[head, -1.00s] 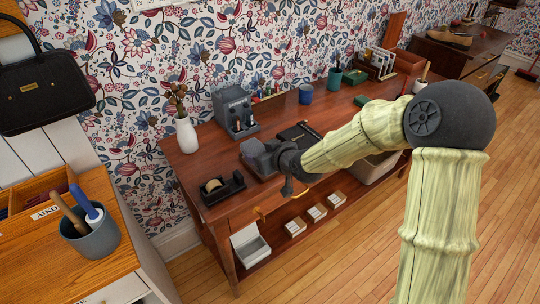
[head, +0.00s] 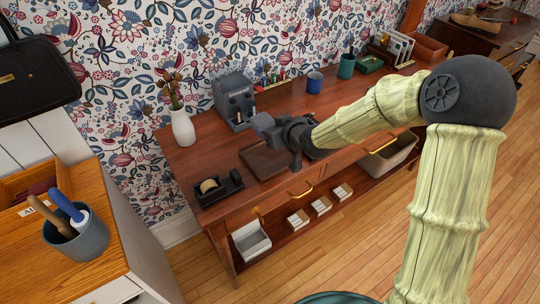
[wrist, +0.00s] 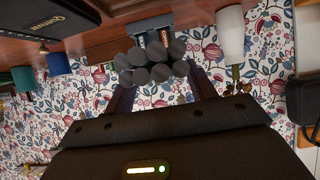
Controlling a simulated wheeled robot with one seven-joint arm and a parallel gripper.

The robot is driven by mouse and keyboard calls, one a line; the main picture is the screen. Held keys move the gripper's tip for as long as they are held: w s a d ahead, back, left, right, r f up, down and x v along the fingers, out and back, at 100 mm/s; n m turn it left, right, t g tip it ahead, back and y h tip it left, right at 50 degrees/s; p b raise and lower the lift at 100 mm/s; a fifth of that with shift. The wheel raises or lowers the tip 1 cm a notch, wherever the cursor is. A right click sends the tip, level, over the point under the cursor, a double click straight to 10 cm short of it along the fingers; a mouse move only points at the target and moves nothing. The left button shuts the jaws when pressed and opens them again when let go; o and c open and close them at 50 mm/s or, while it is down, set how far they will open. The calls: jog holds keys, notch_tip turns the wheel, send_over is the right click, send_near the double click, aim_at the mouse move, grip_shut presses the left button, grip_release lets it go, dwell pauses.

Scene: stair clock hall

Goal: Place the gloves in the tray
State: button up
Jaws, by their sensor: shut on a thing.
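My gripper (head: 284,133) is shut on the dark grey gloves (head: 264,123) and holds them above the desk. In the wrist view the gloves (wrist: 150,62) show as a bundle of rounded grey finger ends between my gripper's two fingers (wrist: 163,90). A shallow brown tray (head: 262,163) lies on the desk, below and in front of the gloves. The gloves look apart from it. My gripper and forearm hide part of the tray's right side.
A black tape dispenser (head: 220,187) and white vase (head: 182,128) stand left of the tray. A grey machine (head: 232,98) stands behind it; a blue cup (head: 314,82) is further right. A black book with gold lettering (wrist: 50,15) shows in the wrist view.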

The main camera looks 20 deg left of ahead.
send_over(272, 160)
jog(key=shift+f, duration=3.15)
jog(key=shift+f+b, duration=0.3)
jog(key=shift+f, duration=1.6)
jog(key=shift+f, duration=0.1)
jog(key=o, duration=1)
